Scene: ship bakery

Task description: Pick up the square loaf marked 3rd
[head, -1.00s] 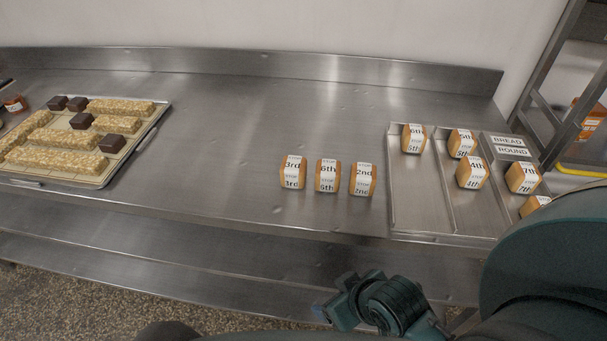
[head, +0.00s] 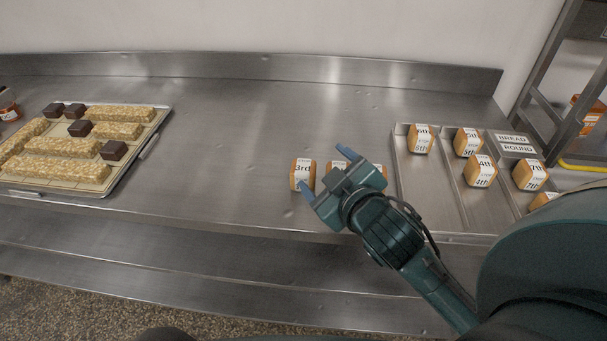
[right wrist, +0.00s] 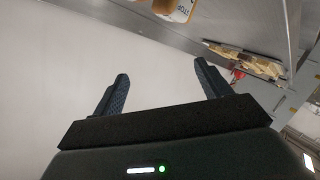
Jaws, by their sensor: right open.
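The square loaf marked 3rd (head: 302,175) stands upright on the steel counter (head: 225,150), leftmost of three loaves in a row. My right gripper (head: 324,172) is open and empty, its fingers pointing to the upper left, close to this loaf. I cannot tell whether a finger touches any loaf. In the right wrist view the two fingers (right wrist: 160,88) are apart with nothing between them. Part of a loaf with a STOP label (right wrist: 174,8) shows at the top there. My left gripper is not in view.
A divided metal tray (head: 438,190) with several labelled loaves and a BREAD ROUND sign (head: 515,145) stands at the right. A tray of oat bars and dark cubes (head: 118,176) lies at the left.

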